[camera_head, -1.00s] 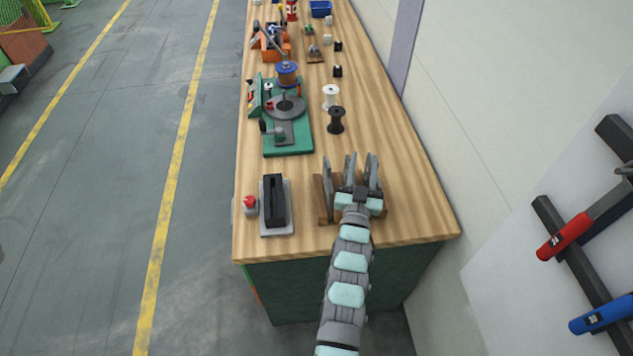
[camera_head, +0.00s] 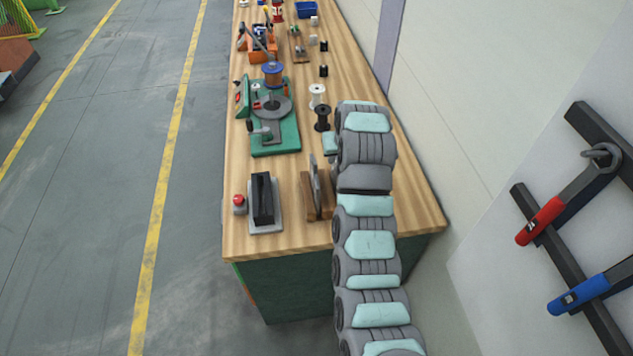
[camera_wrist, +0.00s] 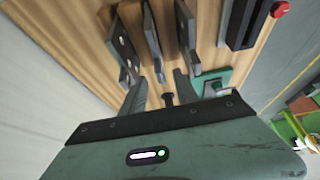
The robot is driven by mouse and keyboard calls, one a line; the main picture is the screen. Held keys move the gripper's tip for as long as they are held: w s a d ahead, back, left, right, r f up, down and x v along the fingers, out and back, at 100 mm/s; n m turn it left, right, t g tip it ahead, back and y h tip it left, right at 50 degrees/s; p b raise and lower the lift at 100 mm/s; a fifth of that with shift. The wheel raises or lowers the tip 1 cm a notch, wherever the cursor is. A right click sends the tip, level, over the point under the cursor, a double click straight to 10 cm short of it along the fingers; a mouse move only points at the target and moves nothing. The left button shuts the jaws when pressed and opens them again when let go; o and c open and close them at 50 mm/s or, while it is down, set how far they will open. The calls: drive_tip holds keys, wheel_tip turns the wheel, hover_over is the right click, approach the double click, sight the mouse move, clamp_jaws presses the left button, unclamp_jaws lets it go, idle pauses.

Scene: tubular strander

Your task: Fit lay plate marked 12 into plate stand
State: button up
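A wooden rack (camera_head: 309,200) holds upright grey lay plates near the front of the bench; my arm hides its right part in the head view. The wrist view shows three plates, a left one (camera_wrist: 121,42), a middle one (camera_wrist: 151,35) and a right one (camera_wrist: 187,34). No number is readable, so I cannot tell which is 12. A black slotted block (camera_head: 262,198) on a light grey base stands left of the rack, also in the wrist view (camera_wrist: 241,22); I cannot tell which is the plate stand.
A red button (camera_head: 239,201) stands left of the block. A green machine (camera_head: 275,132) with a grey disc is farther back. A white spool (camera_head: 317,95) and a black spool (camera_head: 323,119) stand right of it. The wall (camera_head: 470,130) runs along the right.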

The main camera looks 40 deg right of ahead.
sight(337, 170)
drive_tip(key=shift+s+a+r, duration=0.15)
drive_tip(key=shift+s+r, duration=0.1)
drive_tip(key=shift+s, duration=0.25)
drive_tip(key=x, duration=0.5)
drive_tip(key=shift+f, duration=0.4)
drive_tip(key=shift+p+x, duration=0.4)
drive_tip(key=shift+x, duration=2.1)
drive_tip(key=shift+c, duration=0.2)
clamp_jaws()
drive_tip(key=shift+r, duration=0.1)
